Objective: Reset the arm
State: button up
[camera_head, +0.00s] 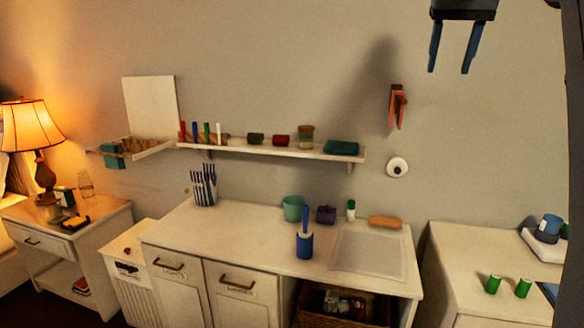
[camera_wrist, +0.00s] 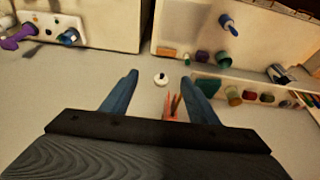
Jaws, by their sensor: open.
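My gripper (camera_head: 453,47) hangs at the top right of the head view, high in front of the wall. Its two blue fingers are apart, with nothing between them. In the wrist view my gripper (camera_wrist: 160,84) also shows its fingers spread wide. A white round wall fixture (camera_wrist: 161,79) and an orange wall-hung item (camera_wrist: 172,106) appear beyond the fingers, apart from them. The same fixture (camera_head: 397,167) and orange item (camera_head: 397,106) are on the wall below my gripper in the head view.
A wall shelf (camera_head: 270,148) holds several jars and small items. Below it, a white counter (camera_head: 240,225) carries a blue-handled brush (camera_head: 304,243), a green cup (camera_head: 293,208) and a rolling-pin-like item (camera_head: 385,221). A lamp (camera_head: 31,128) stands at left. Wall space around my gripper is clear.

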jog(key=s+a+f+n+g+b, duration=0.15)
jog(key=a+f, duration=0.25)
jog(key=f, duration=0.7)
jog(key=s+a+f+b, duration=0.2)
jog(key=a+f, duration=0.1)
jog(key=f, duration=0.7)
jog(key=s+a+f+b, duration=0.2)
jog(key=a+f, duration=0.2)
jog(key=f, duration=0.7)
jog(key=s+a+f+b, duration=0.2)
jog(key=s+a+f, duration=0.2)
jog(key=s+f, duration=0.7)
jog(key=s+a+f+n+g+y+b, duration=0.1)
jog(key=s+a+f, duration=0.3)
jog(key=s+f, duration=0.8)
jog(key=shift+f+b, duration=0.5)
jog(key=shift+f, duration=0.2)
jog(key=shift+s+n+g, duration=0.1)
jog(key=shift+n+g, duration=0.15)
